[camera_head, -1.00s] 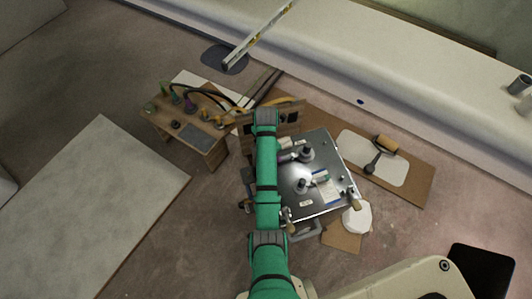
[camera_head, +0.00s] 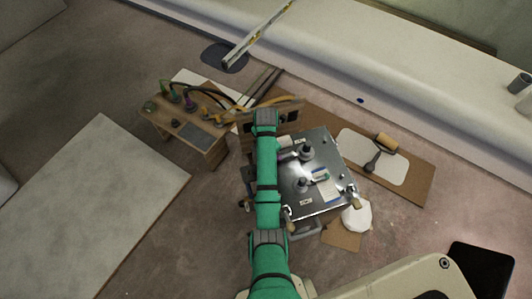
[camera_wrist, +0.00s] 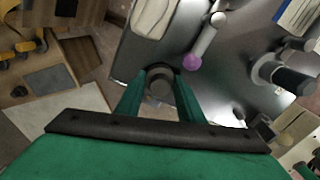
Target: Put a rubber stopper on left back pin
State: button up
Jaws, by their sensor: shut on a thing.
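My gripper (camera_wrist: 160,92) is shut on a dark grey round piece, which looks like a rubber stopper (camera_wrist: 160,80), between its green fingers. In the wrist view they are over the edge area of a shiny metal plate (camera_wrist: 235,70). I cannot tell whether the stopper touches a pin beneath it; the left back pin is not clearly visible. In the head view the plate (camera_head: 325,208) lies right of my green arm, which hides the gripper. Dark upright posts stand on the plate, one at the back (camera_head: 306,151) and one nearer (camera_head: 301,184).
A rod with a purple ball (camera_wrist: 192,62) lies close right of the fingers. A dark-ended grey post (camera_wrist: 285,76) stands farther right. A small wooden bench (camera_head: 207,152) with several coloured items is left of my arm.

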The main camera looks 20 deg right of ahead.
dwell(0.3)
jog(key=o, duration=1.1)
jog(key=shift+o, duration=0.6)
jog(key=o, duration=0.4)
jog(key=shift+o, duration=0.2)
jog(key=shift+r, duration=0.1)
